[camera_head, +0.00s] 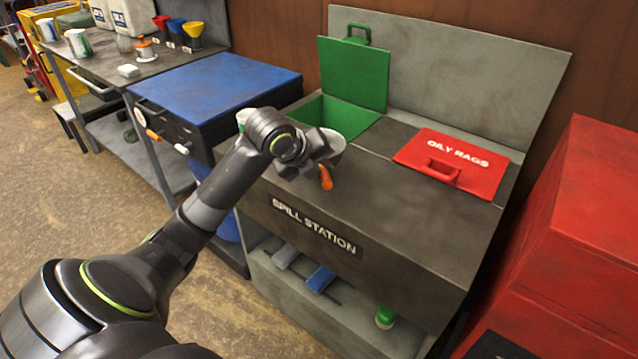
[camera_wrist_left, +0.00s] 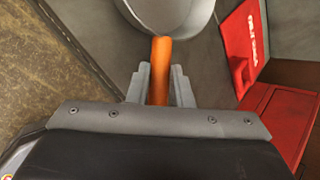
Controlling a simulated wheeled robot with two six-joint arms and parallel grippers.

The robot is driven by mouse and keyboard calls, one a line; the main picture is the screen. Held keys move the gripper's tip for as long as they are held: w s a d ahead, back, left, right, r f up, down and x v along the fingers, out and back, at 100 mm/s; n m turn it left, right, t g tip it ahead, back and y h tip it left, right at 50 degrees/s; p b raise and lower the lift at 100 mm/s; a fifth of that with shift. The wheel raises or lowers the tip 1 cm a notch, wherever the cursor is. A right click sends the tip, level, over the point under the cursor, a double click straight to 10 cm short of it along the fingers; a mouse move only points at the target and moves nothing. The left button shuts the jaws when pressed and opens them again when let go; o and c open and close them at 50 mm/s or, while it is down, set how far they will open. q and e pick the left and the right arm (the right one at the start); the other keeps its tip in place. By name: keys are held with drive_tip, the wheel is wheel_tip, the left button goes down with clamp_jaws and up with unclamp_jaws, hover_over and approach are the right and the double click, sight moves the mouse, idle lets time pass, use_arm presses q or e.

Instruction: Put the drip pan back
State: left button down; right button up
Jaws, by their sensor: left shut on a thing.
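My left gripper (camera_head: 308,163) is over the front left of the spill station's grey top (camera_head: 395,215). It is shut on the orange handle (camera_wrist_left: 161,68) of a grey metal scoop (camera_wrist_left: 172,14). In the head view the orange handle (camera_head: 326,179) hangs below the fingers, and part of the scoop's grey bowl (camera_head: 335,141) shows behind them. I cannot make out a drip pan for certain. My right gripper is not in view.
The green bin (camera_head: 350,117) is open, its green lid (camera_head: 354,75) upright. The red oily rags lid (camera_head: 452,164) lies shut on the right. A blue-topped cart (camera_head: 215,85) stands left, a red cabinet (camera_head: 585,220) right. The station's front top is mostly clear.

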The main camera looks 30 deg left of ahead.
use_arm(q)
drive_tip(key=shift+f, duration=0.7)
wheel_tip(320, 180, down, 3)
drive_tip(key=shift+f, duration=0.2)
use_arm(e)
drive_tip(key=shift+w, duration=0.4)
use_arm(q)
drive_tip(key=shift+f, duration=0.1)
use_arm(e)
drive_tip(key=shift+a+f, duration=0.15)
use_arm(q)
drive_tip(key=c, duration=1.3)
unclamp_jaws()
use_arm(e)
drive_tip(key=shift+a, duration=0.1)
